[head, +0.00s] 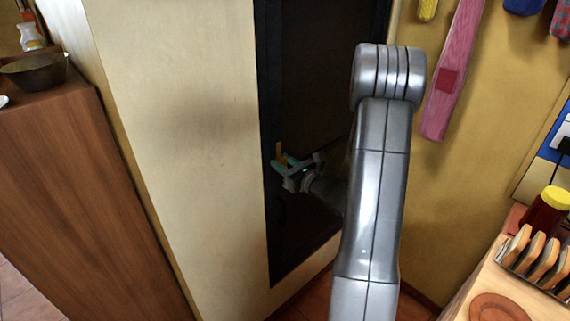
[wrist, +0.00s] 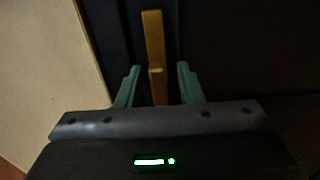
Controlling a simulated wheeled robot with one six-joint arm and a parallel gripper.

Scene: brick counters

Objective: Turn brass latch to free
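The brass latch (wrist: 154,45) is an upright yellow bar on the edge of a dark door (head: 318,90). In the wrist view it stands between my gripper's two green fingers, with a small raised piece near its middle. My gripper (wrist: 157,80) is open, with a gap on each side of the latch. In the head view the latch (head: 280,152) shows just above my gripper (head: 287,164), close to the dark frame. My arm hides part of the door, and the latch's lower end is cut off by the gripper body.
A cream wall (head: 190,120) stands left of the door. A wooden counter (head: 70,190) with a dark bowl (head: 35,72) is at the far left. At right, a pink cloth (head: 455,75) hangs on the wall above a counter with a yellow-lidded jar (head: 547,208) and a rack of slices (head: 533,255).

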